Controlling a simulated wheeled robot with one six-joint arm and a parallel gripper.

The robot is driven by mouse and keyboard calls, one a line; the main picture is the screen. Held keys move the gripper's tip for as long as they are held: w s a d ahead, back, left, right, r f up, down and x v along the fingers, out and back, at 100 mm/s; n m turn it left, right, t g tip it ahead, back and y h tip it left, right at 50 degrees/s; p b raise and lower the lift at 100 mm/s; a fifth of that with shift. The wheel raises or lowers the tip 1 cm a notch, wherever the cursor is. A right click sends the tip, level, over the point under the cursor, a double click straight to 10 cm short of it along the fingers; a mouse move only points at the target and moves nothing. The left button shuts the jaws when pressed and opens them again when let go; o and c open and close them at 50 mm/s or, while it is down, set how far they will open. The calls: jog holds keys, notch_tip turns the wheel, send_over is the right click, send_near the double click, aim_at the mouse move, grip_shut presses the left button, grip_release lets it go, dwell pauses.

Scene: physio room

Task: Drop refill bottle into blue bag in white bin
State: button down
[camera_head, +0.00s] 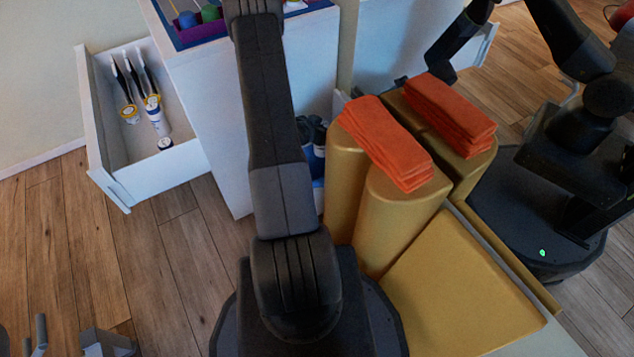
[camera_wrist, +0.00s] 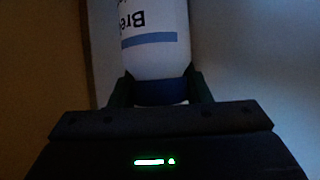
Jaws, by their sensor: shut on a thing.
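In the wrist view my gripper (camera_wrist: 161,91) is shut on a white bottle (camera_wrist: 153,52), holding it around its dark blue end. The bottle has a blue band and dark lettering that reads upside down. Its far end runs out of the top of the picture. In the head view my arm reaches up and away through the middle, and the gripper and held bottle cannot be made out.
A white drawer (camera_head: 104,155) stands open at left with brushes and a small white bottle (camera_head: 156,118). It belongs to a white cabinet (camera_head: 208,110). Dark blue items (camera_head: 316,160) show beside my arm. Tan bolsters (camera_head: 395,220) carry orange cloths (camera_head: 385,143). Another dark robot (camera_head: 570,170) stands at right.

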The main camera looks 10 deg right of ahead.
jog(key=shift+f+b, duration=1.85)
jog(key=shift+f, duration=1.05)
jog(key=c, duration=0.7)
grip_release()
jog(key=p+v, duration=0.3)
jog(key=v, duration=1.1)
